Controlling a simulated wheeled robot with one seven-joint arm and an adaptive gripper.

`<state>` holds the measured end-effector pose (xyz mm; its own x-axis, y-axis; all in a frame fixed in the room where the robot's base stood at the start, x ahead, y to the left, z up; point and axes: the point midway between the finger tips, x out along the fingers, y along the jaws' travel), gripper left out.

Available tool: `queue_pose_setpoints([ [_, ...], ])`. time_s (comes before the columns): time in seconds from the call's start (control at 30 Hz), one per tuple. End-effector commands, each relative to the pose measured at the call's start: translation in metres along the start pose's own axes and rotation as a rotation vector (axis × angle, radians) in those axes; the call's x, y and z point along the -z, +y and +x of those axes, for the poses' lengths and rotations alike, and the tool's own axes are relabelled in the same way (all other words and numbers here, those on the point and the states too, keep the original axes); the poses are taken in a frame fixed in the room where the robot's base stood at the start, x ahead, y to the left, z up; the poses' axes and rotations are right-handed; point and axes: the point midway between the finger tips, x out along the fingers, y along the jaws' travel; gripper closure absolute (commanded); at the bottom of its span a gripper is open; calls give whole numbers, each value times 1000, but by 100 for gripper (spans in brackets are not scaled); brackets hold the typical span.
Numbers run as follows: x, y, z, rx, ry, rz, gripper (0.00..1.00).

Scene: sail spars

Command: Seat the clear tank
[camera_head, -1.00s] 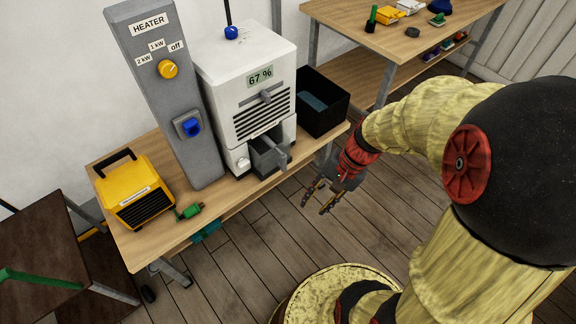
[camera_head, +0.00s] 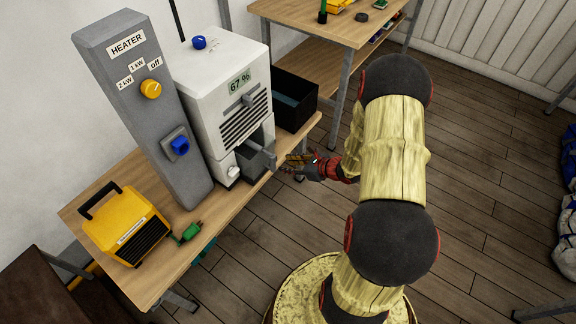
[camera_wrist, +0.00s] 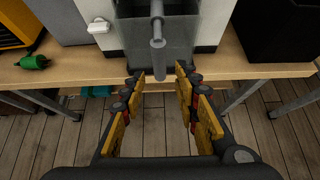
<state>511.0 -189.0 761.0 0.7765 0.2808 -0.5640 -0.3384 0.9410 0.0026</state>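The clear tank (camera_head: 253,161) is a grey, see-through box low in the front of the white machine (camera_head: 228,110). It sticks partly out of its bay, with a bar handle pointing outward. In the wrist view the tank (camera_wrist: 183,40) is top centre, and its handle (camera_wrist: 158,50) points down toward the space between my fingers. My gripper (camera_head: 290,163) is open, in front of the handle's end at the table edge. In the wrist view my gripper (camera_wrist: 160,82) has a finger on each side of the handle's tip, with gaps left and right. How far in the tank sits is hard to tell.
A grey heater post (camera_head: 150,110), a yellow heater (camera_head: 126,225) and a green plug (camera_head: 192,231) stand left of the machine on the wooden table (camera_head: 235,205). A black bin (camera_head: 300,103) stands right of it. The floor in front is clear.

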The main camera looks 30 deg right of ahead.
Motion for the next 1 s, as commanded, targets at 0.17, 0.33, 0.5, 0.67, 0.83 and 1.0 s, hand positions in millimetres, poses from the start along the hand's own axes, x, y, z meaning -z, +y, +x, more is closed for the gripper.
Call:
queue_pose_setpoints([
  [0.17, 2, 1, 21, -4, 0, -4, 69],
  [0.33, 2, 1, 44, -4, 0, -5, 69],
  [0.5, 2, 2, 67, -5, 0, -5, 69],
  [0.67, 0, 1, 75, -2, 0, -3, 73],
  [0.83, -1, 1, 74, -2, 0, -4, 83],
  [1.0, 0, 1, 74, -2, 0, -4, 92],
])
